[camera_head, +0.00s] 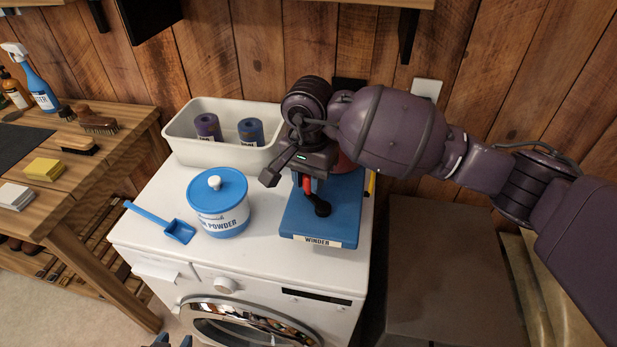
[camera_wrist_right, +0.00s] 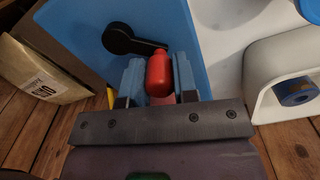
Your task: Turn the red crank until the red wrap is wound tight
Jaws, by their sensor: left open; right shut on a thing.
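The blue winder (camera_head: 300,225), labelled WINDER, sits on the white washing machine. Its black crank arm (camera_head: 321,207) carries a red handle (camera_head: 307,184), which also shows in the right wrist view (camera_wrist_right: 159,75). My right gripper (camera_head: 303,177) reaches in from the right above the winder. Its fingers (camera_wrist_right: 159,82) are shut on the red handle, one on each side. A dark red patch (camera_head: 345,162), perhaps the red wrap, shows behind the gripper and is mostly hidden; how tight it is cannot be seen. My left gripper (camera_head: 167,341) is open and empty at the bottom edge, only its tips showing.
A white bin (camera_head: 225,155) with two rolled wraps, purple (camera_head: 207,127) and blue (camera_head: 250,132), stands behind left. A blue-lidded powder tub (camera_head: 219,205) and blue scoop (camera_head: 178,231) stand left of the winder. A wooden bench (camera_head: 75,170) with brushes is further left.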

